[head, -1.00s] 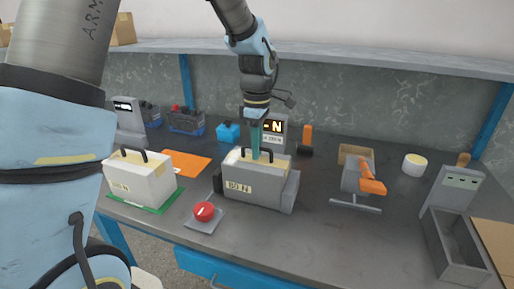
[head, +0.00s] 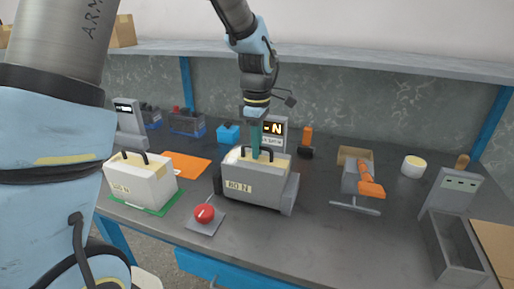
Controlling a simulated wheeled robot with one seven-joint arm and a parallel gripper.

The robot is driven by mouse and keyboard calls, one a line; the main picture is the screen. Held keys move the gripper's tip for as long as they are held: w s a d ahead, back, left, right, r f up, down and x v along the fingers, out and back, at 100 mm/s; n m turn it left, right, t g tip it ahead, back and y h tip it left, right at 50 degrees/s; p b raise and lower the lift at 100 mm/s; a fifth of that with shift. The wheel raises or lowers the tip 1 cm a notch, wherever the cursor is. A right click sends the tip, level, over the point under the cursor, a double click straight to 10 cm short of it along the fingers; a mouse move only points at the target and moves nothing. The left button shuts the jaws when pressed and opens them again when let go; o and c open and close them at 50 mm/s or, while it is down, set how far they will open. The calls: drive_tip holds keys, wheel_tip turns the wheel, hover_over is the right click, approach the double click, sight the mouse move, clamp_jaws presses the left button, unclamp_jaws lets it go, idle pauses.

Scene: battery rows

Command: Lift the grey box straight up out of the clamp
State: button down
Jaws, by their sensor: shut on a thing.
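The grey box (head: 250,185) has a pale top, a dark handle (head: 272,153) and a "80 N" label. It sits at the middle of the bench, between the grey jaws of the clamp (head: 289,196). My gripper (head: 257,152) points straight down from above, shut on the box's handle. The fingertips partly hide the handle. The box's underside is hidden, so I cannot tell whether it touches the clamp's base.
A red knob (head: 204,214) on a grey plate stands in front of the clamp. A white box (head: 148,185) on a green mat is at left. A display (head: 273,129) stands behind. An orange-handled tool (head: 368,188) and an open grey tray (head: 452,262) are at right.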

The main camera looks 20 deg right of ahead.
drive_tip(key=shift+r+p, duration=3.3)
drive_tip(key=shift+r, duration=1.3)
drive_tip(key=shift+w+d, duration=0.1)
